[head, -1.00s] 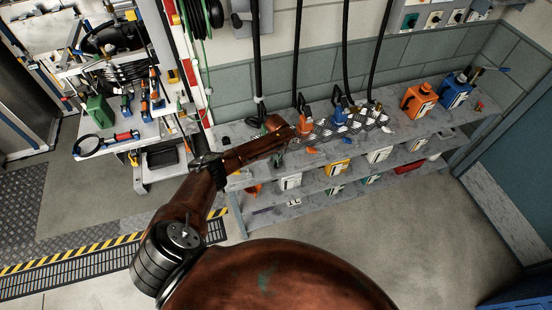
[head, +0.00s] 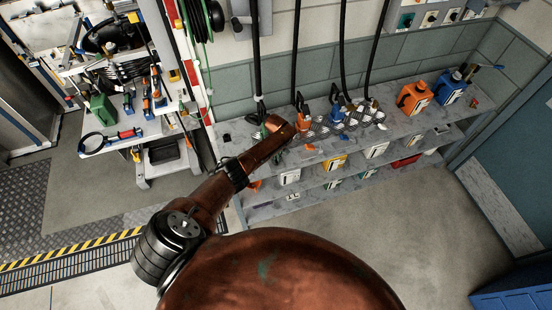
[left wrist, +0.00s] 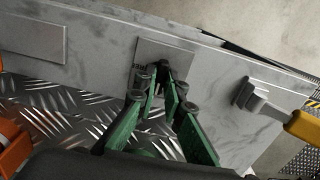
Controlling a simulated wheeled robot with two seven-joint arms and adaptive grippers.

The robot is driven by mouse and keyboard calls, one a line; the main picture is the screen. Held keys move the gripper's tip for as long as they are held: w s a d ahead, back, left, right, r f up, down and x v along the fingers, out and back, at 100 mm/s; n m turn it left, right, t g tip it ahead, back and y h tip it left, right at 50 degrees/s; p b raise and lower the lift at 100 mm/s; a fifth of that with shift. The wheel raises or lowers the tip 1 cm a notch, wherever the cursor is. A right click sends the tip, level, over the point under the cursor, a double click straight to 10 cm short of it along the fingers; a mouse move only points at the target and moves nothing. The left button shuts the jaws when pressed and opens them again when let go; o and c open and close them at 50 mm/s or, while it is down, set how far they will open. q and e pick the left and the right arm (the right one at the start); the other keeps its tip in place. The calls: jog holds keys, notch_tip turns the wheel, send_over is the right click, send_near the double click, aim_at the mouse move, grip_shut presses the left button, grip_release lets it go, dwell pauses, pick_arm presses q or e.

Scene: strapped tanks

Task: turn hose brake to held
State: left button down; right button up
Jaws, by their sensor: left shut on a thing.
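My left gripper (left wrist: 163,82) has green fingers, closed together on a small dark piece at a square grey plate (left wrist: 180,52) near the shelf's edge in the left wrist view. The fingers hide most of this piece, so I cannot tell its setting. In the head view the left gripper (head: 281,152) is mostly hidden below my brown wrist, at the left end of the shelf (head: 405,126). Beside it, apart, is a yellow-orange lever (left wrist: 303,126) on a grey block. My right gripper is in neither view.
Black hoses (head: 297,60) hang to an orange nozzle (head: 302,108) and a blue nozzle (head: 337,106) on the shelf. An orange canister (head: 414,98) and a blue canister (head: 450,88) stand further right. A cluttered bench is left. The floor in front is clear.

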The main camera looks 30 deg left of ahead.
aim_at(276, 160)
pick_arm(q)
jog(key=shift+a, duration=0.1)
dwell(0.3)
jog(key=c, duration=2)
grip_release()
jog(key=shift+r, duration=0.1)
notch_tip(276, 160, up, 12)
jog(key=shift+f, duration=0.1)
